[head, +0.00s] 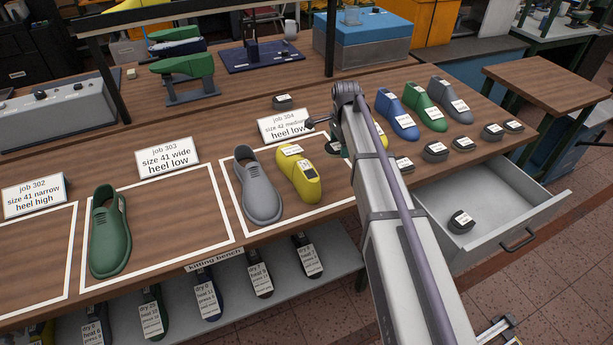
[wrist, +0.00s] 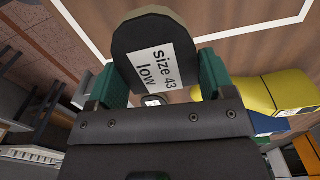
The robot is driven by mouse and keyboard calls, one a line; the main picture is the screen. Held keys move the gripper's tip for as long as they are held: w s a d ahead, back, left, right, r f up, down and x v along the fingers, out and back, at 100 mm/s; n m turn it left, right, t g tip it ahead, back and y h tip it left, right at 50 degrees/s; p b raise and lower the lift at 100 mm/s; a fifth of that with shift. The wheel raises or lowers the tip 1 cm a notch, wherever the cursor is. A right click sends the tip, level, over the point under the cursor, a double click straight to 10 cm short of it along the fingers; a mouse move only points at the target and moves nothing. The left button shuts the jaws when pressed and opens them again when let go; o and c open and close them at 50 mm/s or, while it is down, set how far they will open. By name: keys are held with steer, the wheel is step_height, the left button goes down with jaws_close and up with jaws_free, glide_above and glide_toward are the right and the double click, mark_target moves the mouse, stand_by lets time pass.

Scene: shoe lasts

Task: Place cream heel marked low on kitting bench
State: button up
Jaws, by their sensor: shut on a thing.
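My gripper (wrist: 159,80) is shut on a heel (wrist: 135,38) in the wrist view, its green fingers on either side. The heel shows a dark face with a lighter edge and a white label reading "size 43 low". The kitting bench (head: 160,215) is a brown wooden top with white-outlined job areas in the head view. The wrist view shows brown wood and a white outline (wrist: 253,28) beyond the heel.
Several loose dark heels lie at the right. An open drawer (head: 500,205) holds one heel (head: 461,221).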

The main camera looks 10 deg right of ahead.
mark_target(338, 170)
step_height(338, 170, down, 9)
steer(key=b, duration=0.7)
steer(key=shift+f+b, duration=0.1)
steer(key=shift+b, duration=0.2)
steer(key=shift+r+p, duration=0.3)
steer(key=shift+f, duration=0.25)
steer(key=o, duration=0.9)
steer(key=shift+r, duration=0.1)
